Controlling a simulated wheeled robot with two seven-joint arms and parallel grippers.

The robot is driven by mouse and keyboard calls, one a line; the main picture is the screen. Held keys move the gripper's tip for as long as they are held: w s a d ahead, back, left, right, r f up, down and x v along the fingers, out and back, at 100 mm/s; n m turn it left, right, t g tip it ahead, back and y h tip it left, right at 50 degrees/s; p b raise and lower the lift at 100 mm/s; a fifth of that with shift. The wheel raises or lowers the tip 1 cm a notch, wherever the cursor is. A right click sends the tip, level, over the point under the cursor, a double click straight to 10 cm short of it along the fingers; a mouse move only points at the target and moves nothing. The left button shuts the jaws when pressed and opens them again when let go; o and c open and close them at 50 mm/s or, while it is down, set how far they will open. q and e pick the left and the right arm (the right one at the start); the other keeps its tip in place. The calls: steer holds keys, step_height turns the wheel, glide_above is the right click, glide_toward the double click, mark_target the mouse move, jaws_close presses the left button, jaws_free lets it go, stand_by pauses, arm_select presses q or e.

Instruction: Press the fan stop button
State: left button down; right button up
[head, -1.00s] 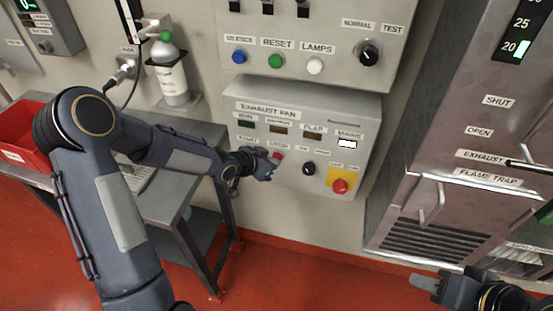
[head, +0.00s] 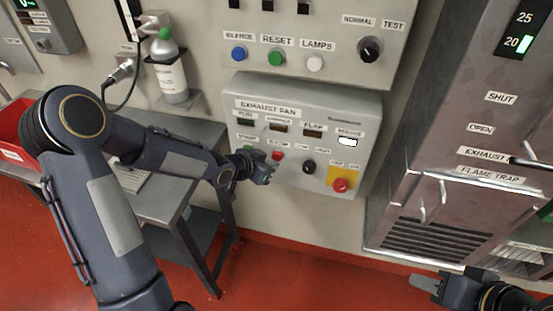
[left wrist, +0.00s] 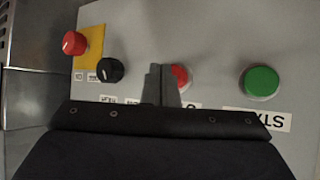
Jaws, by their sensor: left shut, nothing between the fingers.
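The exhaust fan panel (head: 330,113) is a grey box on the wall. Its red stop button (head: 277,155) sits under a label in the lower row, and it also shows in the left wrist view (left wrist: 181,76), partly hidden by the fingers. My left gripper (head: 270,174) is shut and empty, just below and left of the stop button in the head view. Its fingertips also show in the left wrist view (left wrist: 161,84), beside the red button; I cannot tell whether they touch it. My right gripper (head: 426,284) is at the lower right, away from the panel.
A green button (left wrist: 260,82), a black knob (head: 308,167) and a red mushroom button (head: 340,185) on a yellow plate share the panel. A steel table (head: 205,190) stands left. A steel cabinet (head: 455,140) stands right.

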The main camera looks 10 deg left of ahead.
arm_select(q)
steer(key=shift+s, duration=0.15)
steer(key=s+b, duration=0.1)
steer(key=s, duration=0.3)
steer(key=shift+s+a, duration=0.1)
steer(key=shift+s, duration=0.3)
stand_by(0.7)
